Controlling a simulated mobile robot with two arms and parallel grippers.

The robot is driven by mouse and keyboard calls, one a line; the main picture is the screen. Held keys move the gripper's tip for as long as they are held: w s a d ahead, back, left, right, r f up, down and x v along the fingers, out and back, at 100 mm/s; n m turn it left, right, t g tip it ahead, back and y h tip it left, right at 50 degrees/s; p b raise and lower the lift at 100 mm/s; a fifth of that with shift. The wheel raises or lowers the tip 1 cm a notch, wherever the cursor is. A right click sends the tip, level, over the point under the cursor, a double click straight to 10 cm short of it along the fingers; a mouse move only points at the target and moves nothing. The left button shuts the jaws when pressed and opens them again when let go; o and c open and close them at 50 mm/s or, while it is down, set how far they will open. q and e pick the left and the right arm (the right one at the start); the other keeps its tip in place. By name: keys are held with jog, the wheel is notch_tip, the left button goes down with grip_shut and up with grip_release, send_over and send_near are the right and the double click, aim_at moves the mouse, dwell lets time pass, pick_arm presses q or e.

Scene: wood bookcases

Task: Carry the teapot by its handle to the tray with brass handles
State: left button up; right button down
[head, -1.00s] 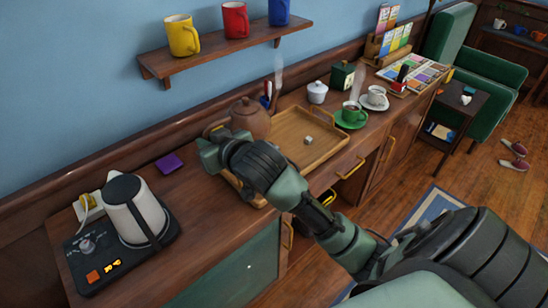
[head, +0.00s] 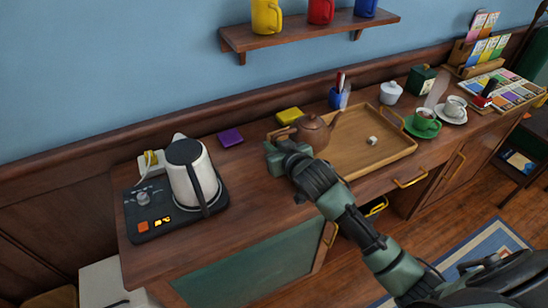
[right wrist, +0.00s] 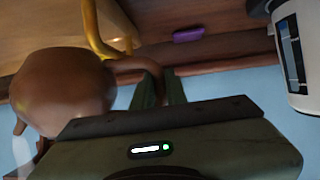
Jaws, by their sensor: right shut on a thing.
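The brown teapot (head: 316,133) is upright at the left end of the wooden tray (head: 400,152). I cannot tell whether it touches the counter or tray. My right gripper (head: 283,150) is at the teapot's left side. In the right wrist view, its fingers (right wrist: 160,88) are shut on the teapot's handle (right wrist: 135,66), with the round body (right wrist: 62,88) beside them. A curved brass handle of the tray (right wrist: 92,32) shows close to the teapot there. In the head view my arm hides the tray's near left part. My left gripper is not in view.
A white kettle (head: 190,175) on a black base, a purple block (head: 230,137) and a yellow block (head: 289,116) are left. A blue pen cup (head: 337,98) stands behind; a green cup (head: 425,120) is right of the tray.

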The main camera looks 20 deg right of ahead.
jog(key=shift+f, duration=2.25)
jog(key=c, duration=1.4)
grip_release()
jog(key=shift+f, duration=0.2)
jog(key=shift+c, duration=0.2)
jog(key=shift+s+r, duration=0.1)
jog(key=shift+r, duration=0.05)
jog(key=v, duration=1.2)
jog(key=shift+b, duration=0.3)
jog(key=shift+d, duration=0.1)
